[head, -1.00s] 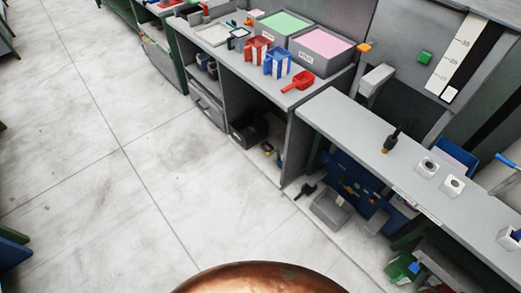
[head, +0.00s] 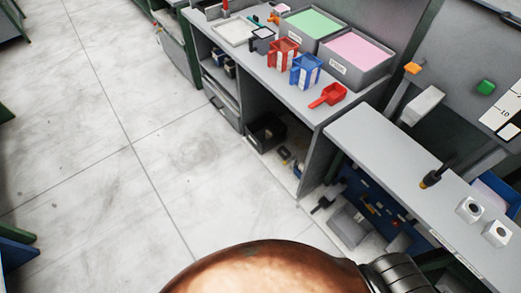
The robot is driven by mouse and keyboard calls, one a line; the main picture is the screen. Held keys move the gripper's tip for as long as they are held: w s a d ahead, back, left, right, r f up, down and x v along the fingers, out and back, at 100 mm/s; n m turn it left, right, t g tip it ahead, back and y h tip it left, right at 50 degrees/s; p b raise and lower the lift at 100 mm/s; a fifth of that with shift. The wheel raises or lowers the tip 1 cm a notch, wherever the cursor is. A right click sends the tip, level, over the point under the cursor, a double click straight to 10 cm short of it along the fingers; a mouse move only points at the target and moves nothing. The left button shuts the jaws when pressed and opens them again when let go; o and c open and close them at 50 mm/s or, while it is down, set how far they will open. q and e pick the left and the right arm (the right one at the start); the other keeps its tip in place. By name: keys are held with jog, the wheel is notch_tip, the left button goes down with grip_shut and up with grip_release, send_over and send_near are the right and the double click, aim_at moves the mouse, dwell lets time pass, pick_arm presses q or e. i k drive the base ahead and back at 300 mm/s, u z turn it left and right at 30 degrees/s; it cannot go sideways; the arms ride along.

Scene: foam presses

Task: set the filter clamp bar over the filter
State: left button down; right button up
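I cannot pick out the filter clamp bar or the filter for certain in the head view. Neither of my grippers is in view, so I cannot see what they hold or how they stand to any object.
A grey bench at the back holds a green-filled bin (head: 312,24), a pink-filled bin (head: 357,52), a red holder (head: 283,53), a blue holder (head: 306,71) and a red scoop (head: 328,96). A lower right bench (head: 400,160) carries two white blocks. The floor (head: 100,150) at left is clear.

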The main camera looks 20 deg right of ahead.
aim_at(285, 163)
jog(key=u, duration=0.05)
jog(key=i, duration=0.7)
jog(key=z, duration=1)
jog(key=i, duration=0.7)
jog(key=z, duration=0.8)
